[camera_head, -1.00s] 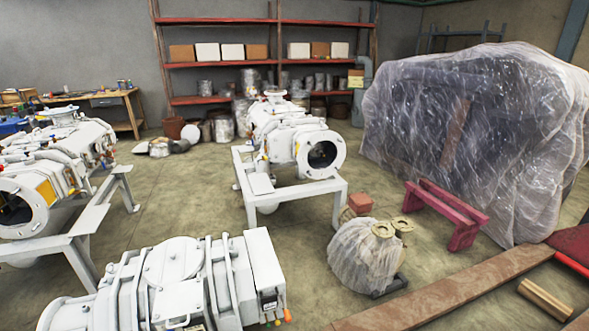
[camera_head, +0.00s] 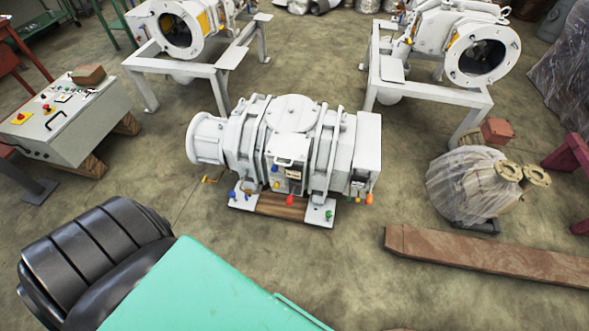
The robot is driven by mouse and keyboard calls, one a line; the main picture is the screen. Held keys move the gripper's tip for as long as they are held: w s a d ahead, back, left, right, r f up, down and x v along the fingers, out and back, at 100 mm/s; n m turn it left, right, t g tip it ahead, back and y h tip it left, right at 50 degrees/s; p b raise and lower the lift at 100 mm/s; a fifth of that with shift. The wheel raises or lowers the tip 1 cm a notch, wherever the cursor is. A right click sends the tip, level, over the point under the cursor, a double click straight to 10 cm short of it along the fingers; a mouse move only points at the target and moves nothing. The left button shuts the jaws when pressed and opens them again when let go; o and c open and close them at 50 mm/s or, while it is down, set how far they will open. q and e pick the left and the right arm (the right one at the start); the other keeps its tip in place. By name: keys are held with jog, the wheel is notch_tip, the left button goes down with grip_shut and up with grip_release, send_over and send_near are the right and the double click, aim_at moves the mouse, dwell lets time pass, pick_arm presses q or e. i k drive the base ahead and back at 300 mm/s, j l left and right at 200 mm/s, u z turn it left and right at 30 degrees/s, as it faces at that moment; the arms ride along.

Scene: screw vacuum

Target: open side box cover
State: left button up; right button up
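A white screw vacuum pump (camera_head: 297,150) sits on the floor in the middle of the view, on a low base with wood under it. A small box (camera_head: 290,176) with a light front panel is on its near side. Another small box (camera_head: 362,184) with a dark panel is at its right end. I cannot tell which is the side box, and no cover looks clearly open. Neither of my grippers is in view.
A green flat-topped surface (camera_head: 203,292) and a black ribbed object (camera_head: 95,255) fill the lower left. A control console (camera_head: 65,118) stands left. A wrapped machine (camera_head: 470,188) and a long brown beam (camera_head: 490,258) are right. Floor around the pump is mostly clear.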

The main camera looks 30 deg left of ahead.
aim_at(293, 146)
jog(key=u, duration=1.1)
